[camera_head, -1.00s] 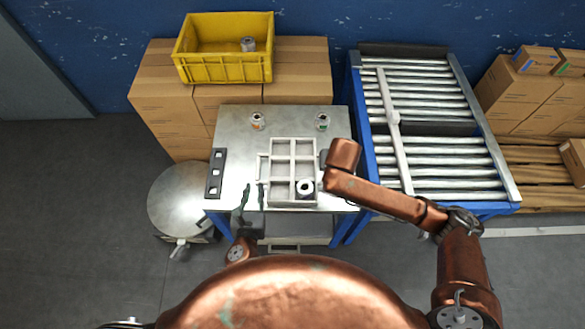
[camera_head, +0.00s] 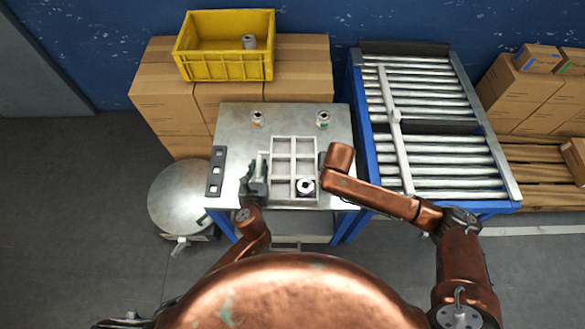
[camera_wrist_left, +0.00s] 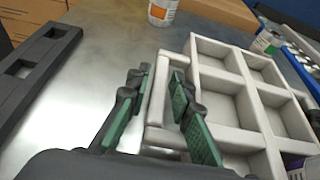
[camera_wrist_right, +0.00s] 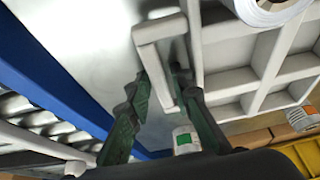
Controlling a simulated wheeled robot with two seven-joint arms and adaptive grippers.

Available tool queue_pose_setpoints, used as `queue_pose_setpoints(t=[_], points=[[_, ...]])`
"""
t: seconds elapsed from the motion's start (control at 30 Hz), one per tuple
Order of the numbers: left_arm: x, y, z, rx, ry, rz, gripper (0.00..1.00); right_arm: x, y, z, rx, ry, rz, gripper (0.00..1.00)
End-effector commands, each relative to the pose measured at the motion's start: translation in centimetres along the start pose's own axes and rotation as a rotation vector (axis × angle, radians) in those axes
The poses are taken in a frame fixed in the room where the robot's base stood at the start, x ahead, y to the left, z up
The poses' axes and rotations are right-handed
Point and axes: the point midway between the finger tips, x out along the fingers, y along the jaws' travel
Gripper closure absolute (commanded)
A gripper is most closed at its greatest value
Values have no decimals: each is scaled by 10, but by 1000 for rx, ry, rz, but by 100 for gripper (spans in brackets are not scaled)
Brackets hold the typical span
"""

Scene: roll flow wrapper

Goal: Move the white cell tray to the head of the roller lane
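The white cell tray (camera_head: 294,157) lies on the metal table, with a handle on each side. A white-topped roll (camera_head: 305,186) sits in its front right cell. My left gripper (camera_head: 258,180) is at the tray's left handle; in the left wrist view, its green-padded fingers (camera_wrist_left: 159,78) stand apart on either side of that handle (camera_wrist_left: 165,138). My right gripper is mostly hidden by its arm in the head view. In the right wrist view its fingers (camera_wrist_right: 160,85) straddle the other handle (camera_wrist_right: 160,30), apart. The roller lane (camera_head: 440,170) stands right of the table.
Two small cans (camera_head: 257,118) (camera_head: 322,119) stand on the table behind the tray. A dark slotted bar (camera_head: 216,171) lies at its left. A pale rail (camera_head: 396,130) runs along the lane's left part. A yellow crate (camera_head: 225,68) sits on cartons behind.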

Motion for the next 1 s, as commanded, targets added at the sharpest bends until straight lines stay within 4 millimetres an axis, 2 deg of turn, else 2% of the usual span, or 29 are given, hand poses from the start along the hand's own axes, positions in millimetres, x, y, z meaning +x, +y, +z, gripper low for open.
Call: queue_pose_setpoints(t=[0.27, 0.6, 1.0], points=[[1, 0, 0, 0, 0, 0, 80, 1, 0, 0, 0, 0, -1, 80], [1, 1, 0, 0, 0, 1, 100, 0, -1, 0, -1, 1, -1, 100], [1, 1, 0, 0, 0, 2, 100, 0, 0, 0, 0, 1, -1, 100]])
